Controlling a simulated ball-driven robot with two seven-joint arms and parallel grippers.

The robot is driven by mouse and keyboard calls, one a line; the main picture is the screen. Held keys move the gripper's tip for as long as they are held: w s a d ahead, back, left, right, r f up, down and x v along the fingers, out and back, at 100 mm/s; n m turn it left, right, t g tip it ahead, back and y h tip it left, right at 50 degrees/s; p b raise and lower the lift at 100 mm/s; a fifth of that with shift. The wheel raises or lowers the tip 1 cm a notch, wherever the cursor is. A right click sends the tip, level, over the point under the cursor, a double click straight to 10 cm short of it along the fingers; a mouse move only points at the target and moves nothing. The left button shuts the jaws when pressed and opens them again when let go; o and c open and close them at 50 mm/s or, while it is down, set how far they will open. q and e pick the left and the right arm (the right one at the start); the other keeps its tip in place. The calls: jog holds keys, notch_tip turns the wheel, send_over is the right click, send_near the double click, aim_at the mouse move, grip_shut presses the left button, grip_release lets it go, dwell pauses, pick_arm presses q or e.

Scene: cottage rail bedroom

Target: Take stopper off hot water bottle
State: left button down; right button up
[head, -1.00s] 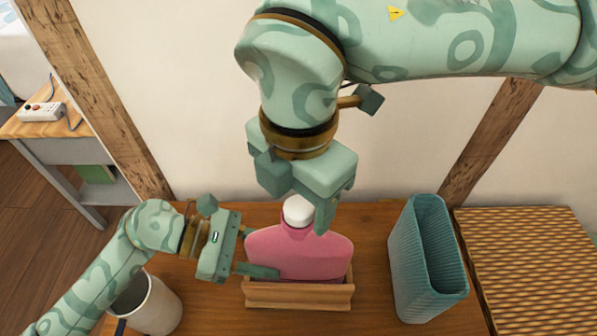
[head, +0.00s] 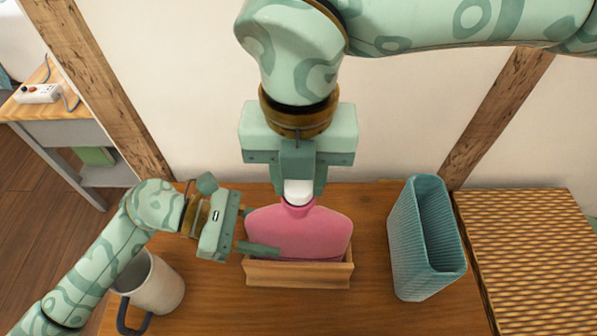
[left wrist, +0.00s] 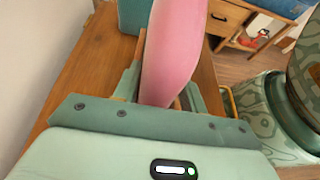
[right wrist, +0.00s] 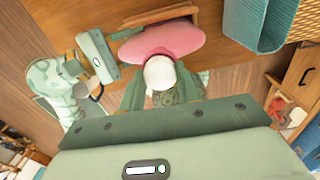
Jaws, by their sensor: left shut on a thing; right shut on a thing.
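The pink hot water bottle (head: 300,233) stands upright in a small wooden holder (head: 298,275) on the desk. Its white stopper (head: 298,192) sits at the top of the neck; it also shows in the right wrist view (right wrist: 160,73). My left gripper (head: 262,232) is shut on the bottle's left side, one finger in front and one behind. The left wrist view shows the bottle body (left wrist: 172,50) between the fingers. My right gripper (head: 299,180) points down from above and is shut on the stopper, a finger on either side. The fingertips are partly hidden.
A ribbed teal bin (head: 425,240) stands right of the holder, with a woven surface (head: 530,250) beyond. A grey mug (head: 155,285) stands at the front left, under my left arm. The wall is close behind. Clear desk lies between holder and bin.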

jog(key=n, duration=0.6)
jog(key=shift+n, duration=0.3)
jog(key=n, duration=0.9)
jog(key=shift+w, duration=0.1)
jog(key=n, duration=0.6)
jog(key=shift+n, duration=0.3)
jog(key=n, duration=0.6)
jog(key=shift+r, duration=0.1)
jog(key=n, duration=0.9)
jog(key=shift+n, duration=0.4)
jog(key=n, duration=0.8)
